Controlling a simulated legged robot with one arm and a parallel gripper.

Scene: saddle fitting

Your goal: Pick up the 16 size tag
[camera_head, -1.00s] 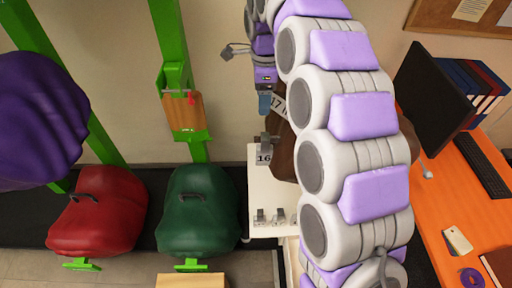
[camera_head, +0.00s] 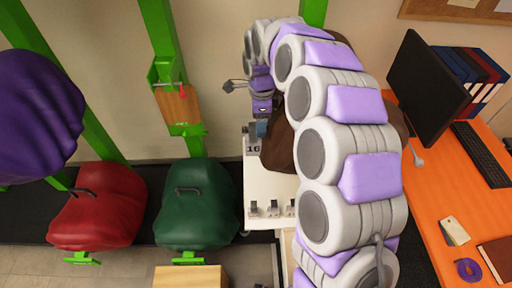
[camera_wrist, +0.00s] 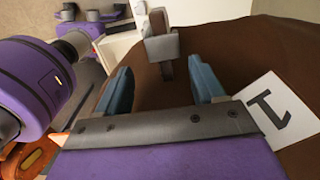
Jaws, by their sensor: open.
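The 16 size tag (camera_head: 253,149) is a small white card with dark digits at the back edge of the white table, left of the brown saddle (camera_head: 280,150). My gripper (camera_head: 262,130) is just above and behind it in the head view, partly hidden by my arm. In the wrist view my gripper (camera_wrist: 160,84) has its two blue fingers apart, with nothing held between them. A grey clip (camera_wrist: 161,46) stands beyond the fingertips against the brown saddle. A white card (camera_wrist: 285,110) with a partly cut-off number lies right of the right finger; I cannot tell which tag it is.
Several small clips stand along the front of the white table (camera_head: 262,185). A green saddle (camera_head: 197,205) and a red saddle (camera_head: 98,205) are to the left. An orange desk (camera_head: 440,205) with a monitor (camera_head: 430,90) is to the right.

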